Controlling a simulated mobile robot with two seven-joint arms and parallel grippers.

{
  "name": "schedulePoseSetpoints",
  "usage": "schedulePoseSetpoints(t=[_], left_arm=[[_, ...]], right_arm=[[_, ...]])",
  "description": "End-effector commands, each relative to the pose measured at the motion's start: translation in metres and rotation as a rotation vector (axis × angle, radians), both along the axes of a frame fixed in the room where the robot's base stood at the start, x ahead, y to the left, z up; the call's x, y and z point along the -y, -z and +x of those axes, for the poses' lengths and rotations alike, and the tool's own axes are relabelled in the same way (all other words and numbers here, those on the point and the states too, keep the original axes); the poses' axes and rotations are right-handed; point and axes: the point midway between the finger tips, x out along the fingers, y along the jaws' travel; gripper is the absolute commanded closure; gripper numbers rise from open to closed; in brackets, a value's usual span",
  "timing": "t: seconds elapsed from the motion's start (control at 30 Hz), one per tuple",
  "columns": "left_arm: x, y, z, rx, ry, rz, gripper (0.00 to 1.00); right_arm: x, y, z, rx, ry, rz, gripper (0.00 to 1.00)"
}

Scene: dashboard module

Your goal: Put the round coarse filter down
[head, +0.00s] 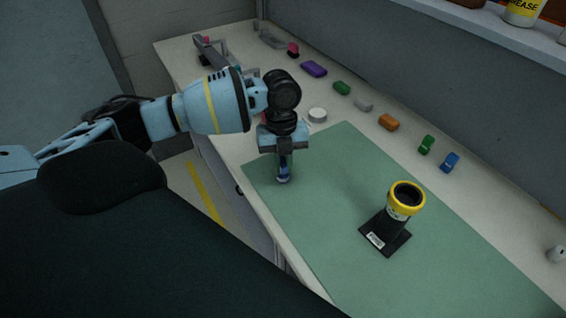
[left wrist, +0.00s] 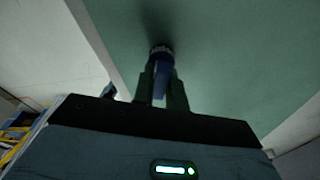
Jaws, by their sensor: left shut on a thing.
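My left gripper (head: 284,160) is over the left end of the green mat (head: 330,160), pointing down. It is shut on a small blue piece with a dark round end, which I take to be the round coarse filter (head: 283,179). In the left wrist view the blue piece (left wrist: 161,82) sits between the two fingers (left wrist: 161,95), its round end toward the mat. The fingers hide part of it. I cannot tell whether its lower end touches the mat. My right gripper is not in view.
A white round piece (head: 317,115) lies behind the gripper. Several coloured blocks, including a purple one (head: 313,69), line the back. The mat between gripper and cylinder is clear.

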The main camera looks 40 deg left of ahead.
Motion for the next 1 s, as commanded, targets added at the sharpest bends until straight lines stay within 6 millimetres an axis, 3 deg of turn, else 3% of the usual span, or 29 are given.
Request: schedulePoseSetpoints(t=[0.1,0.13,0.27,0.67,1.0], left_arm=[[0.000,0.004,0.000,-0.001,0.000,0.000,1.00],[0.000,0.003,0.000,-0.001,0.000,-0.001,0.82],[0.000,0.003,0.000,0.000,0.000,0.000,0.65],[0.000,-0.004,0.001,0.002,0.000,-0.001,0.64],[-0.007,-0.064,0.007,0.004,0.001,0.000,0.64]], right_arm=[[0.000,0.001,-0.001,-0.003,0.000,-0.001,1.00],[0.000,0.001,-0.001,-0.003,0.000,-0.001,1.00],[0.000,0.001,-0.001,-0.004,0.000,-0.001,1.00],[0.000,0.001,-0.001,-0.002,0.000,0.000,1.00],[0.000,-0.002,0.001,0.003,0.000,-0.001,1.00]])
